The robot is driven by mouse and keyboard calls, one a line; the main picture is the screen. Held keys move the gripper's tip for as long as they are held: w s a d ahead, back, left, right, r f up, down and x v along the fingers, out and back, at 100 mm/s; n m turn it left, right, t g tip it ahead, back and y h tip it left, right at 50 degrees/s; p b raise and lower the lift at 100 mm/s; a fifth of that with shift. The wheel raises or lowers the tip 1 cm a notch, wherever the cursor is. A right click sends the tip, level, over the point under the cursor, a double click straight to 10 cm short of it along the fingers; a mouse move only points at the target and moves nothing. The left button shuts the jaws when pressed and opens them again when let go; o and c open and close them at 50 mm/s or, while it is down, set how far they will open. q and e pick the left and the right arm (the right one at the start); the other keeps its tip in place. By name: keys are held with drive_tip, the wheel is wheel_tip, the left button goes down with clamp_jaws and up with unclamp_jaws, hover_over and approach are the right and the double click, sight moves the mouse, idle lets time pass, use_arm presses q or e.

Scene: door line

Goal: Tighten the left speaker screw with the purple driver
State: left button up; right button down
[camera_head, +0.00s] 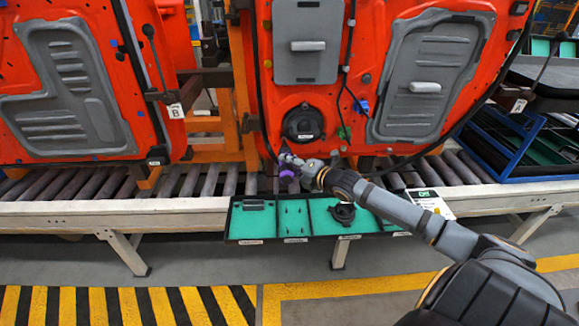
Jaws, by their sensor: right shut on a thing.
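My right gripper (288,157) is shut on the purple driver (287,174), just below the speaker on the red door. The driver's purple handle shows under the fingers; I cannot make out its tip. The round black speaker (303,122) sits low in the middle of the door panel. Its left screw is too small to tell. The gripper is below and slightly left of the speaker and looks apart from it. My left gripper is not in view.
A green-lined black tray (233,220) hangs at the conveyor's front edge, with a round black part (343,213) in it. The roller conveyor (60,185) runs across under the doors. Another red door (115,60) stands at left. Blue racks (510,145) stand at right.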

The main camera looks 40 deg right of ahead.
sight(290, 170)
drive_tip(key=shift+w+d+r+b, duration=0.1)
drive_tip(key=shift+w+d+b, duration=0.45)
drive_tip(key=shift+b, duration=1.7)
idle(2.6)
drive_tip(key=shift+w+a, duration=0.1)
drive_tip(key=shift+a, duration=0.05)
idle(0.4)
drive_tip(key=shift+a+r+p, duration=0.15)
drive_tip(key=shift+r+p, duration=0.05)
drive_tip(key=shift+p, duration=0.8)
drive_tip(key=s+a+p, duration=0.1)
drive_tip(key=s+p, duration=0.1)
drive_tip(key=p, duration=0.2)
drive_tip(key=shift+s+a, duration=0.1)
drive_tip(key=s+a+p, duration=0.1)
drive_tip(key=p, duration=0.1)
drive_tip(key=s+p, duration=0.1)
drive_tip(key=p, duration=0.2)
drive_tip(key=shift+s+a, duration=0.35)
drive_tip(key=shift+s, duration=0.05)
drive_tip(key=shift+s+a+f+p, duration=0.1)
drive_tip(key=shift+s+a+p, duration=0.2)
drive_tip(key=shift+p, duration=0.45)
drive_tip(key=shift+s, duration=0.15)
drive_tip(key=shift+f, duration=0.15)
